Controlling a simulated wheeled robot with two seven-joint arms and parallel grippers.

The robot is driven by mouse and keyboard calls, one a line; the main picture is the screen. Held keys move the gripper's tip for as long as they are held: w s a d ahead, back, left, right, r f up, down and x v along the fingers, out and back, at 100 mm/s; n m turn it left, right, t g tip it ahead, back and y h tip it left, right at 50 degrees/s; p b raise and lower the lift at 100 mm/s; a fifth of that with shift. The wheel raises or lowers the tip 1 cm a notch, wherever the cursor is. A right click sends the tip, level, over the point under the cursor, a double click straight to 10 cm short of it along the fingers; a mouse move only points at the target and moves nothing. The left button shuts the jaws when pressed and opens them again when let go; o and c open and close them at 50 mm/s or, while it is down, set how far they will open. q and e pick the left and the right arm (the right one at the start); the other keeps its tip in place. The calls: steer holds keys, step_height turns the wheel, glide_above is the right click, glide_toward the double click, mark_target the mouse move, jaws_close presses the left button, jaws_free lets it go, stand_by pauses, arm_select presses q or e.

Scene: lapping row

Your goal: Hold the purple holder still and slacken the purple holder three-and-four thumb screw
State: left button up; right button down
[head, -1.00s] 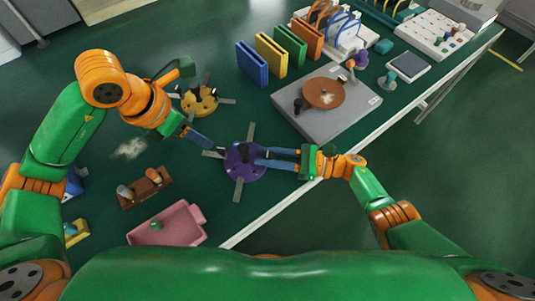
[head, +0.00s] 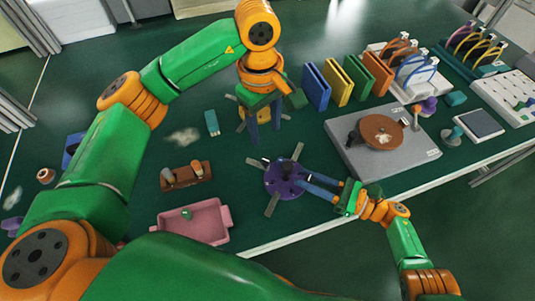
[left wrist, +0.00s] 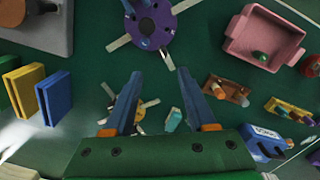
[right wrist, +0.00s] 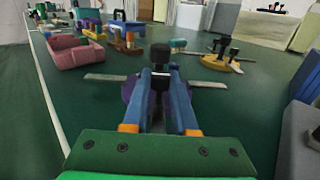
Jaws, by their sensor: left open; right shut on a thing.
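The purple holder (head: 277,187) is a round disc with pale strips sticking out and dark upright parts on top. It sits on the green table and shows at the top of the left wrist view (left wrist: 160,37). My right gripper (head: 306,184) reaches in from the right and is shut on the holder's dark-topped upright post, seen close up in the right wrist view (right wrist: 160,55). My left gripper (head: 264,132) is open, fingers down, near the yellow holder, apart from the purple one. Its empty fingers (left wrist: 159,74) show in its wrist view. I cannot tell the individual thumb screws apart.
The yellow holder (left wrist: 139,108) is partly hidden by my left gripper. A brown block with pegs (head: 187,179) and a pink tray (head: 206,222) lie left of the purple holder. A grey plate with a brown disc (head: 381,133) stands to its right, with upright colored blocks behind.

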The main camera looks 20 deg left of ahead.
mark_target(266, 159)
arm_select(q)
steer(key=shift+m, duration=0.9)
step_height(266, 159, down, 11)
steer(key=shift+w+f, duration=0.1)
steer(key=shift+f, duration=0.1)
jaws_close()
